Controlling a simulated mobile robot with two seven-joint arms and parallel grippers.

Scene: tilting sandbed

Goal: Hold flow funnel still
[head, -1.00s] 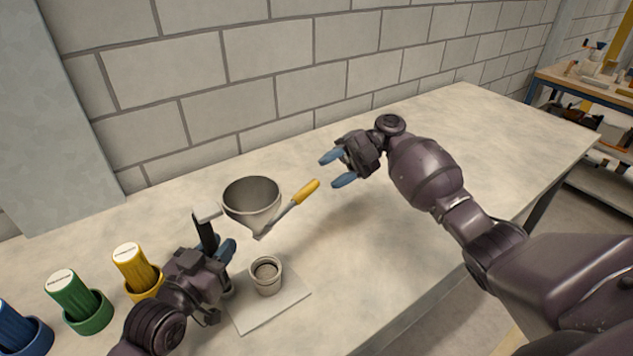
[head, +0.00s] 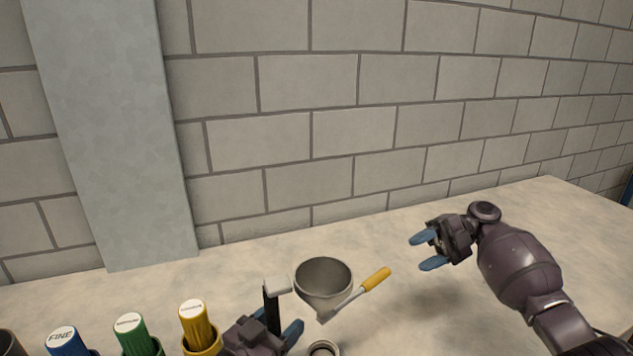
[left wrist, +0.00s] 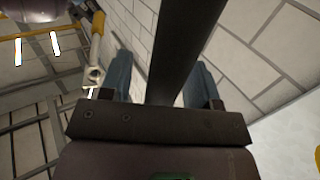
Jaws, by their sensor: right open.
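The flow funnel is a grey metal bowl (head: 323,279) with a tapered spout and a yellow handle (head: 376,279) sticking out to the right. A dark upright post (head: 271,310) with a light top piece stands beside it on the left. My left gripper (head: 290,334) is low at this post, left of the spout. In the left wrist view a dark bar (left wrist: 185,45) runs between its two blue fingers (left wrist: 160,78); a gap shows on the bar's left side, and contact is unclear. My right gripper (head: 425,252) is open and empty, up and right of the yellow handle.
A small cup (head: 323,348) is cut off by the bottom edge, below the funnel. Yellow (head: 196,325), green (head: 137,335) and blue (head: 70,342) labelled containers stand at lower left. A block wall (head: 360,130) bounds the table (head: 450,310) behind. The tabletop around my right gripper is clear.

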